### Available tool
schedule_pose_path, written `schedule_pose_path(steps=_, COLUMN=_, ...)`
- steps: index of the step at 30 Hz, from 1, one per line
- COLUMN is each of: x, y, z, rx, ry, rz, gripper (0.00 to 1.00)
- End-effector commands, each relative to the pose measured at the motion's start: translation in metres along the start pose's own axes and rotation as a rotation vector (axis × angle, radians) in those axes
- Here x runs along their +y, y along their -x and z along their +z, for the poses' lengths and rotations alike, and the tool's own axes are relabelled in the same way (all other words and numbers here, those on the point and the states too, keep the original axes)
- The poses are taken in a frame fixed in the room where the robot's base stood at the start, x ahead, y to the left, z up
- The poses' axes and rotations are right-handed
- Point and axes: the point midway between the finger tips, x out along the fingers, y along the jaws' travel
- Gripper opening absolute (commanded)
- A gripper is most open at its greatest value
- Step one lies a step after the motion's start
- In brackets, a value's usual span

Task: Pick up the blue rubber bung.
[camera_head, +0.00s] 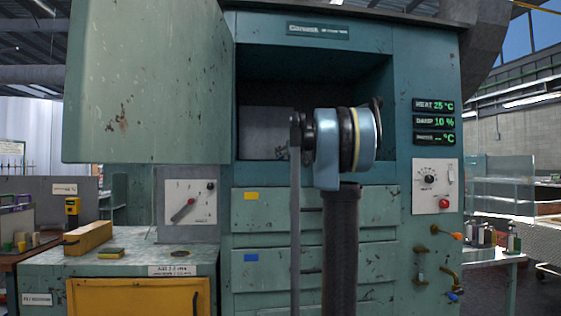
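I cannot make out a blue rubber bung for certain in the head view. Several small coloured pieces (21,243), greenish and yellowish, stand on the bench at the far left, too small to identify. A small blue part (453,297) shows at the lower right by the brass valve fittings and looks like a tap handle. My arm, with light-blue and black joints, rises in the middle in front of the cabinet. My gripper does not show, so its state and any contact are hidden.
A teal cabinet (425,70) with an open recess and drawers fills the middle. Its raised door panel (150,80) hangs at upper left. A yellow block (88,237) and a sponge-like piece (104,253) lie on the left counter (50,268). Bottles (513,238) stand on a right-hand table.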

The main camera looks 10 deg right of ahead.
Motion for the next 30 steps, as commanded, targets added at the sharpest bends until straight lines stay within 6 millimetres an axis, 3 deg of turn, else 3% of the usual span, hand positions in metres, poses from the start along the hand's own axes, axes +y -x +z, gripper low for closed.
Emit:
schedule_pose_path(steps=4, x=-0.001, y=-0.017, z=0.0, rx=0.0, ry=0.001, rz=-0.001, gripper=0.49)
schedule_pose_path(steps=11, x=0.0, y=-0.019, z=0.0, rx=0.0, ry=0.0, rz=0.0, gripper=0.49)
schedule_pose_path(steps=17, x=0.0, y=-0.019, z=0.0, rx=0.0, ry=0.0, rz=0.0, gripper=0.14)
schedule_pose_path(steps=30, x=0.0, y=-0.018, z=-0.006, rx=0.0, ry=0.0, rz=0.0, gripper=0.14)
